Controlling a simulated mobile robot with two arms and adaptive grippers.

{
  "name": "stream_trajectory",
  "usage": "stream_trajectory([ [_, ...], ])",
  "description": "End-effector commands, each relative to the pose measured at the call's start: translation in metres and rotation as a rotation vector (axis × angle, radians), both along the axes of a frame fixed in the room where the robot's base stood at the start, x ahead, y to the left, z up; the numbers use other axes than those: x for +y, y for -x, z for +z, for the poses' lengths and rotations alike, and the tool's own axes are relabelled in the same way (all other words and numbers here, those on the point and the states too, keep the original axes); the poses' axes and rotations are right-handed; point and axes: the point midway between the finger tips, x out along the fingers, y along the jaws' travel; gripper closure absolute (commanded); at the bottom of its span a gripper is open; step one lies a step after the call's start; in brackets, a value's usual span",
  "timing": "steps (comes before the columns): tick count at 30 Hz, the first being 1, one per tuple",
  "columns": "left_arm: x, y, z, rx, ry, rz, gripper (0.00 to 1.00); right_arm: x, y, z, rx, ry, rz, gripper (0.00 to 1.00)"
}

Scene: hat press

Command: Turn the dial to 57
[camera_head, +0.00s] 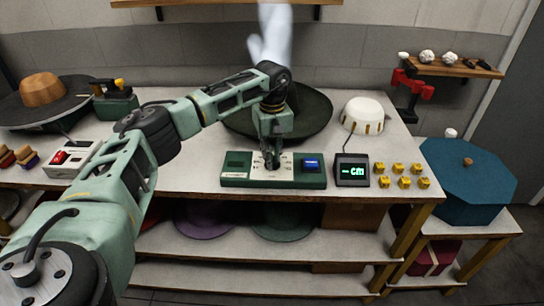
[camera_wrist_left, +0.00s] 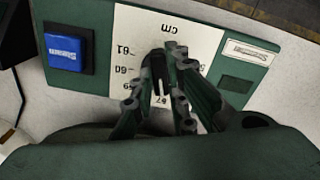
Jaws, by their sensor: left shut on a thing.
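The dial (camera_wrist_left: 160,62) is a dark knob on a cream scale plate (camera_wrist_left: 195,40), marked in cm with numbers such as 61 and 60. The plate sits on a green control box (camera_head: 235,181) at the table's front edge, which also shows in the left wrist view (camera_wrist_left: 88,14). My left gripper (camera_head: 271,164) points down at the plate. In the left wrist view its fingers (camera_wrist_left: 158,98) are shut on the dial, which they partly cover. I cannot read which number the dial points at. My right gripper is not in view.
A blue button (camera_head: 312,163) is on the box's right side. A small display with green characters (camera_head: 352,171) stands to its right, then several yellow blocks (camera_head: 404,182). A dark round brim (camera_head: 310,118) and a white hat form (camera_head: 363,112) lie behind.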

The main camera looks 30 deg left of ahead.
Motion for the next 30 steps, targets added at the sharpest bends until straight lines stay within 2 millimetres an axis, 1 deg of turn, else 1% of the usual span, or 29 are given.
stream_trajectory([
  [9,0.0000,-0.0009,0.0012,-0.003,0.001,-0.104,1.00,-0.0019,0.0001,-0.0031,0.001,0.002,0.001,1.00],
  [24,-0.0001,-0.0009,0.0016,-0.003,0.001,-0.119,1.00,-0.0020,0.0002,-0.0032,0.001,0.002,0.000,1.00],
  [25,-0.0001,-0.0009,0.0016,-0.003,0.001,-0.119,0.84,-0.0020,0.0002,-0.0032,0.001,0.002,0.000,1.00],
  [30,0.0000,-0.0006,0.0011,-0.002,0.001,-0.118,0.69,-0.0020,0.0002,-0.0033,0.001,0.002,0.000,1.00],
])
